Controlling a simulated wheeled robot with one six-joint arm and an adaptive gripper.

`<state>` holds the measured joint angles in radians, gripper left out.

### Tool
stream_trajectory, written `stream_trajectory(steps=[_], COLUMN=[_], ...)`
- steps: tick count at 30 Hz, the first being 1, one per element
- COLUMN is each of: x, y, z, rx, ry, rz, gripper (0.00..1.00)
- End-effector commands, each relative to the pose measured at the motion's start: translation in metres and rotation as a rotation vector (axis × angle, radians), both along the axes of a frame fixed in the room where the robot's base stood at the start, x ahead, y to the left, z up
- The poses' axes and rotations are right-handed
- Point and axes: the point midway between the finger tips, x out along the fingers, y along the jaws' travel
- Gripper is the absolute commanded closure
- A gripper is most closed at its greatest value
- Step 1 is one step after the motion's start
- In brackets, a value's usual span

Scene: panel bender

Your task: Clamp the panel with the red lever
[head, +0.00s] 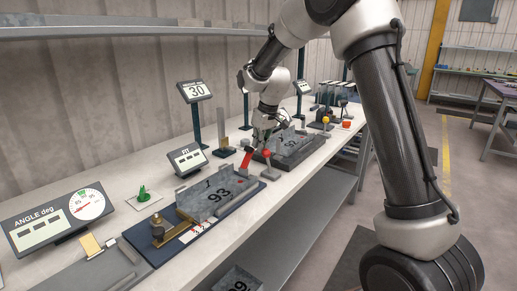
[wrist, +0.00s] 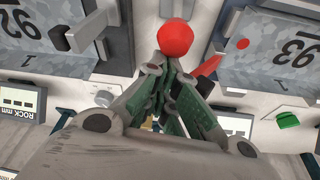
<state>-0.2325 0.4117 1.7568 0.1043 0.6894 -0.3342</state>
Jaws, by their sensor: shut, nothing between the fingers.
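A red ball knob (head: 267,153) sits above a small grey base (head: 270,173) between the two panel stations. It shows large in the wrist view (wrist: 175,38), just beyond my fingertips; I cannot tell whether they touch it. A red bar (head: 248,157) stands tilted beside it and also shows in the wrist view (wrist: 210,65). I cannot tell if bar and knob are one lever. My gripper (head: 264,142) is shut and empty, its green-grey fingers together (wrist: 170,57). The panel marked 93 (head: 225,202) lies on a dark blue fixture (head: 160,249).
A panel marked 92 (head: 303,143) lies behind on another station. A tilted FIT display (head: 187,159), a display reading 30 (head: 194,91) and an angle gauge (head: 60,217) stand along the bench. A green knob (head: 143,194) is near the gauge. A shelf (head: 150,31) runs above.

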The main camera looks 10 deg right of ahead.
Motion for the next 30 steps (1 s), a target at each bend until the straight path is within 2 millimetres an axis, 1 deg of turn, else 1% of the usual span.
stream_trajectory(steps=[4, 16, 24, 30], x=[-0.008, -0.039, -0.037, -0.037], y=[-0.011, -0.035, -0.034, -0.034], z=[0.008, 0.015, 0.015, 0.022], rx=[0.089, 0.082, 0.082, 0.083], ry=[-0.107, -0.1, -0.099, -0.1], rz=[-0.006, -0.002, 0.0, 0.0], gripper=[1.0, 1.0, 1.0, 1.0])
